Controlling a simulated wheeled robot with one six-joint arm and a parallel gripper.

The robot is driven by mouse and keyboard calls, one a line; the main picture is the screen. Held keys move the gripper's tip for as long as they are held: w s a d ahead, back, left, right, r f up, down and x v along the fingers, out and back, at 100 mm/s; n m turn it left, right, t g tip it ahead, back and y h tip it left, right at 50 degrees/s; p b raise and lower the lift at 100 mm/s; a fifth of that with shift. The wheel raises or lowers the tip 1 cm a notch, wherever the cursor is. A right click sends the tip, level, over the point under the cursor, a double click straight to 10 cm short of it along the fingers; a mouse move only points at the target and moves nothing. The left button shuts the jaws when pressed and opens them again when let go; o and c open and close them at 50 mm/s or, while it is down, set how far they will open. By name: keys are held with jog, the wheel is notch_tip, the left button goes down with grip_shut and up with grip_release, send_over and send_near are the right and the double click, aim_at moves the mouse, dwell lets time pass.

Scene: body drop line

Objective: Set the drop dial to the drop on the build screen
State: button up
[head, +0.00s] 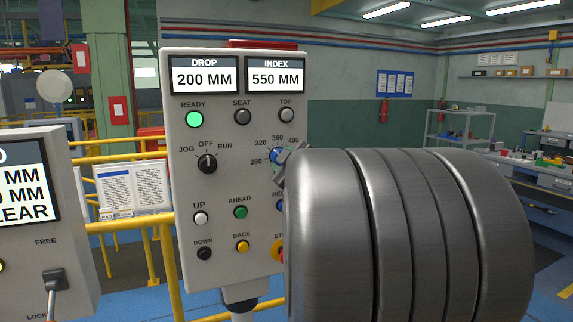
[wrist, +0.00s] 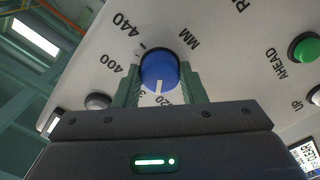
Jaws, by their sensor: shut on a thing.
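The blue drop dial (wrist: 157,68) with a white pointer line fills the middle of the wrist view. My gripper (wrist: 160,84) is shut on it, one green finger on each side. The pointer is towards the numbers between 360 and 320, which the gripper partly hides. In the head view the dial (head: 274,157) is mostly hidden behind my arm; 280, 320, 360 and 400 show around it. The build screen (head: 22,185) is cut off at the left edge; only "MM", "0 MM" and "LEAR" show, so its drop cannot be read.
The control panel (head: 222,245) displays DROP 200 MM (head: 203,78) and INDEX 550 MM (head: 275,78). The READY lamp (head: 195,119) is lit green. The mode selector (head: 207,163), push buttons and a partly hidden red stop button (head: 281,256) are nearby. Yellow rails (head: 168,270) stand behind.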

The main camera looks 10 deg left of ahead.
jog(key=shift+n+b, duration=0.35)
jog(key=shift+n, duration=0.85)
jog(key=o, duration=1)
jog(key=p+v, duration=0.1)
jog(key=v, duration=1.3)
jog(key=shift+p, duration=0.3)
jog(key=shift+w+a, duration=0.1)
jog(key=shift+w, duration=0.05)
jog(key=b+x, duration=0.1)
jog(key=x, duration=1.2)
jog(key=shift+w+a+b, duration=0.2)
jog(key=shift+w+b, duration=0.05)
jog(key=shift+b, duration=0.1)
